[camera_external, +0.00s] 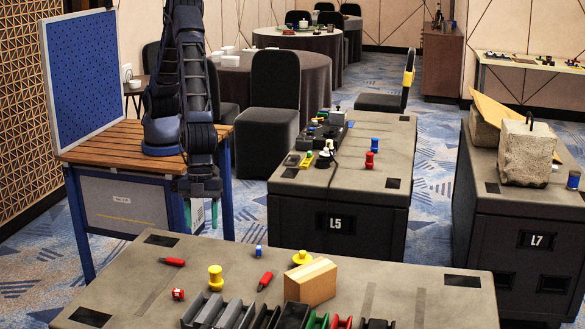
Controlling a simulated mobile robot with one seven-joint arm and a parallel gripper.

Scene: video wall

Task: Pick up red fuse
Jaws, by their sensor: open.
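My gripper (201,214) points down at the end of my arm, with its two green fingertips apart and nothing visible between them. It shows in front of the wooden bench, above and behind the near grey case top. Several small red things lie on that top: a slim red and black piece (173,262) at the back left, another slim one (265,281) near the middle, and a short red piece (178,294) at the left. I cannot tell which is the red fuse. My gripper touches none of them.
The near case top (210,252) also holds a yellow spool-shaped piece (215,278), a small blue piece (258,251), a brown block (310,284) and a row of bins (235,313). Case L5 (392,135) behind carries red pieces (370,160) and tools. The near top's right side is mostly clear.

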